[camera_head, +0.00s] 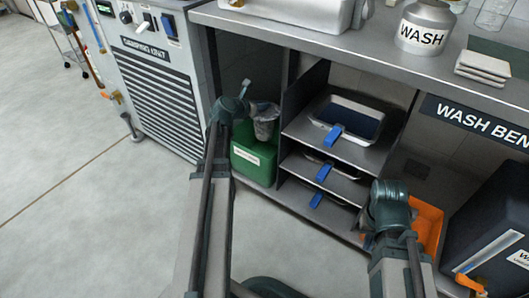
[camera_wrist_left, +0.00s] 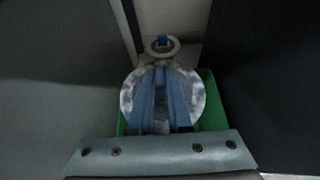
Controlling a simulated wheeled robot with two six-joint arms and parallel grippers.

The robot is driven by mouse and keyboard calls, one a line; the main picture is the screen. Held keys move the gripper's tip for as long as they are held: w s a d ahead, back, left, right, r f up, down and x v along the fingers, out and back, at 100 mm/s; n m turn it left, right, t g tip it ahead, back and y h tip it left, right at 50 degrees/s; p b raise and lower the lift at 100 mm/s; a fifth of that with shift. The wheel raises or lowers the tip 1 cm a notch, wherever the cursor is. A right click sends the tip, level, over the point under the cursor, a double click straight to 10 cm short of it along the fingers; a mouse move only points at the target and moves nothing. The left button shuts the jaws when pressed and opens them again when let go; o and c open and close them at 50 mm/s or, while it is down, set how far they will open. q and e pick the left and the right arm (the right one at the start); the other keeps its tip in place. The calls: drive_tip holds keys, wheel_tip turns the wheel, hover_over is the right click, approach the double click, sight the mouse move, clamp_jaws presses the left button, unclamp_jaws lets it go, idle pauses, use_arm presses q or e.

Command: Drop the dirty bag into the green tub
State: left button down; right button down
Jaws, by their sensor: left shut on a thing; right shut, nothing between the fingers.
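The dirty bag (camera_head: 265,128) is grey, crumpled and translucent. It hangs from my left gripper (camera_head: 268,108), which is shut on it. In the left wrist view, the blue fingers (camera_wrist_left: 160,98) cover the middle of the bag (camera_wrist_left: 127,96), whose pale rim shows around them.
A shelf unit with trays (camera_head: 345,113) and blue handles stands right of the tub. A grey vented cabinet (camera_head: 160,95) stands left. The wash bench top (camera_head: 370,45) is above. An orange bin (camera_head: 428,222) and black box (camera_head: 490,225) are at right.

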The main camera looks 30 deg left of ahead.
use_arm(q)
drive_tip(key=c, duration=0.8)
unclamp_jaws()
drive_tip(key=shift+o, duration=0.2)
drive_tip(key=shift+r, duration=0.1)
drive_tip(key=p+v, duration=0.6)
drive_tip(key=v, duration=0.7)
drive_tip(key=shift+s, duration=0.4)
drive_tip(key=shift+a, duration=0.1)
